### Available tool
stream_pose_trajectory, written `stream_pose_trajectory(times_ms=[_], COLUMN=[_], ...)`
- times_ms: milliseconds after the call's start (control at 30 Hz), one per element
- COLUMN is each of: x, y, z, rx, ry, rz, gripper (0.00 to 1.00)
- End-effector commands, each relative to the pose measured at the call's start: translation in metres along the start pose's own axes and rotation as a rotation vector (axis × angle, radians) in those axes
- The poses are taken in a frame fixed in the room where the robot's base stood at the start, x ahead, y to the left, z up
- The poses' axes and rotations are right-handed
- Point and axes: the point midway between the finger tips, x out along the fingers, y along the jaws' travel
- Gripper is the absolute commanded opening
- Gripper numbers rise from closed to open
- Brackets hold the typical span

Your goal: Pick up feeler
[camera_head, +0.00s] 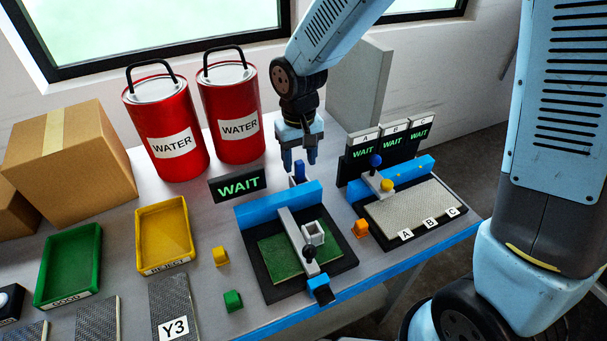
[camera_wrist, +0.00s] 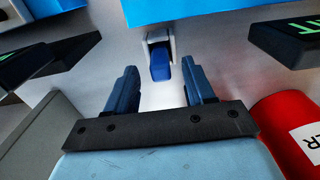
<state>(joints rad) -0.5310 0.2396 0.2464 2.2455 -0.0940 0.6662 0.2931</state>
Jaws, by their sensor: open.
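A small blue piece, which looks like the feeler (camera_head: 299,172), stands just behind the blue rail of the black fixture. In the wrist view the blue feeler (camera_wrist: 160,68) sits in a pale grey holder (camera_wrist: 152,38); its lower part is hidden. My gripper (camera_head: 299,158) points down above it, jaws apart and empty. In the wrist view my gripper (camera_wrist: 160,88) has one finger on each side of the feeler's line. The feeler appears beyond the fingertips, and I see no contact.
A WAIT sign (camera_head: 238,186) stands left of the feeler, with red WATER cans (camera_head: 228,100) behind. Three small WAIT displays (camera_head: 391,147) stand right. The black fixture (camera_head: 335,262) with a green plate lies in front.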

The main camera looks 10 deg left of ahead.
Motion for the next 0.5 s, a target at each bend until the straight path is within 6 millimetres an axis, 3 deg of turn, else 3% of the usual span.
stream_pose_trajectory(times_ms=[133, 433, 500], x=[0.015, 0.018, 0.018], y=[0.0, 0.0, 0.0], z=[0.0, 0.0, 0.0], rx=[-0.001, 0.0, 0.001], ry=[-0.001, 0.001, 0.001], rz=[0.0, 0.0, 0.0], gripper=[0.53, 0.53, 0.47])
